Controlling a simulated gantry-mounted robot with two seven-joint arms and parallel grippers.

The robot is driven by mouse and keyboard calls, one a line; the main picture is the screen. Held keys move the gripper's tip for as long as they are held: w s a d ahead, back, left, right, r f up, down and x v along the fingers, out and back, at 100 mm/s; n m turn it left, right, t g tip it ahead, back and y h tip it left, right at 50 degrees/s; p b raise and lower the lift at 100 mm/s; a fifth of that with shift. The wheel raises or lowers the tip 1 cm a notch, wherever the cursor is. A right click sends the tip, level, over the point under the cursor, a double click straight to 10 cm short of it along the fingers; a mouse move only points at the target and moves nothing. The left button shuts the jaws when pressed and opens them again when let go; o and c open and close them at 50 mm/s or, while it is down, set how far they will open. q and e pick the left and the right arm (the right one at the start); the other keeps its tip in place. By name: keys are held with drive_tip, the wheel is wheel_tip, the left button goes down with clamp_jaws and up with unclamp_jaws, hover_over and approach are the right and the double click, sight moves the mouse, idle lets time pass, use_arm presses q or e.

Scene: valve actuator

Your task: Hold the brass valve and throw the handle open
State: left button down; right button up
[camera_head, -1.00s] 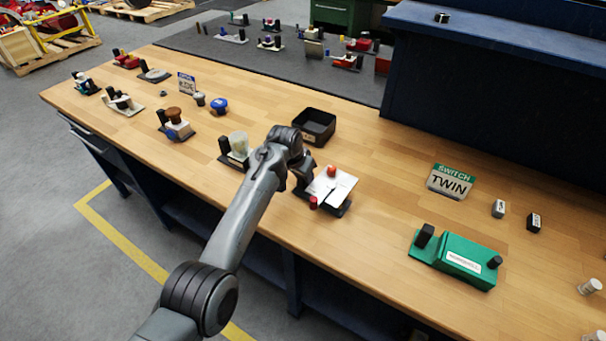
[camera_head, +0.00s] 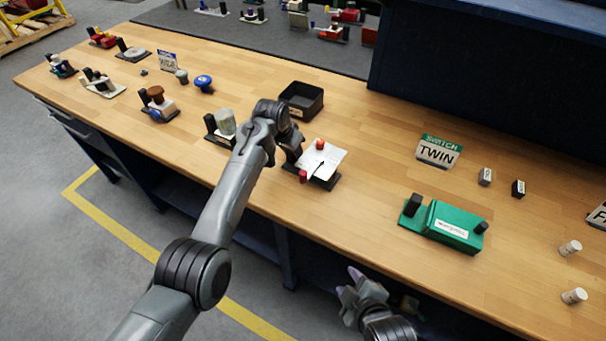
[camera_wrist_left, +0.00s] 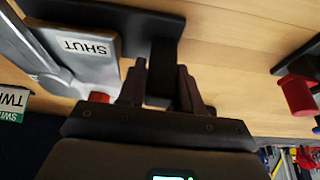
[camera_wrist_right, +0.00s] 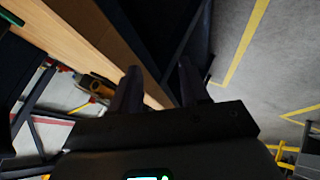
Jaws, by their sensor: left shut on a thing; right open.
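No brass-coloured valve shows clearly. My left gripper (camera_head: 290,157) is at a fixture with a pale plate (camera_head: 328,157), a red ball knob (camera_head: 320,144) and a small red piece (camera_head: 303,176) at its near edge. In the left wrist view, the gripper (camera_wrist_left: 158,88) is shut on the black upright block (camera_wrist_left: 162,65) at the end of the fixture's dark base. Beside it is the grey body (camera_wrist_left: 97,70) with a "SHUT" label (camera_wrist_left: 85,47). My right gripper (camera_head: 350,284) is open and empty, off the bench's front edge; its fingers also show in the right wrist view (camera_wrist_right: 160,85).
A green switch box (camera_head: 443,226) and a TWIN sign (camera_head: 438,152) stand to the right. A black tray (camera_head: 301,100) lies behind the held fixture. Several other fixtures stand left along the wooden bench (camera_head: 370,215). Bare wood separates the held fixture from the green box.

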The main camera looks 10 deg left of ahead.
drive_tip(key=w+a+r+n+t+y, duration=0.1)
drive_tip(key=w+a+r+n+t, duration=0.4)
drive_tip(key=a+n, duration=0.45)
drive_tip(key=n+t+y, duration=0.2)
drive_tip(key=n+t, duration=0.2)
drive_tip(key=n, duration=1.2)
approach(304, 179)
drive_tip(key=shift+r, duration=0.2)
drive_tip(key=x, duration=1.1)
drive_tip(key=shift+w+f, duration=0.1)
drive_tip(key=shift+f, duration=0.15)
clamp_jaws()
